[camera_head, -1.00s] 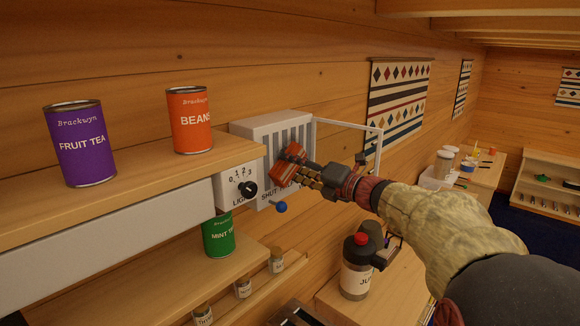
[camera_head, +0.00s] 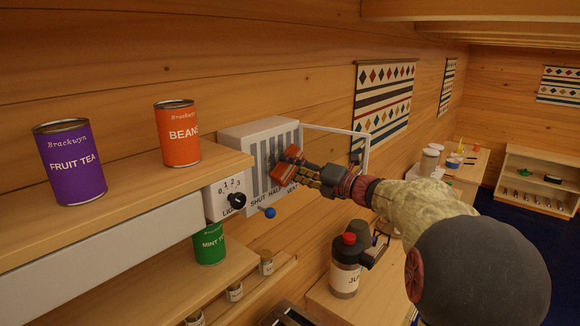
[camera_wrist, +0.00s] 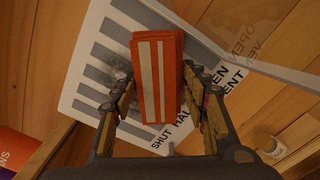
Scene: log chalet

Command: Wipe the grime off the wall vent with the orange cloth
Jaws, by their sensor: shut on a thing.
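The wall vent (camera_head: 259,140) is a white box with dark slats, fixed to the log wall; it also shows in the wrist view (camera_wrist: 93,72). A dark grime smudge (camera_wrist: 117,56) lies on its slats, partly behind the cloth. The orange cloth (camera_head: 287,168) is a folded pad with pale stripes, seen large in the wrist view (camera_wrist: 171,80). My gripper (camera_head: 307,173) is shut on the cloth, with a finger on each side of it in the wrist view (camera_wrist: 160,105). The cloth is in front of the vent's slats; I cannot tell whether it touches them.
A light dial box (camera_head: 226,199) and a blue-knobbed lever (camera_head: 268,212) sit by the vent's lower edge. A clear open flap (camera_head: 340,132) stands out at its right. Cans of beans (camera_head: 178,135) and fruit tea (camera_head: 70,165) stand on the left shelf. A jug (camera_head: 346,268) stands below.

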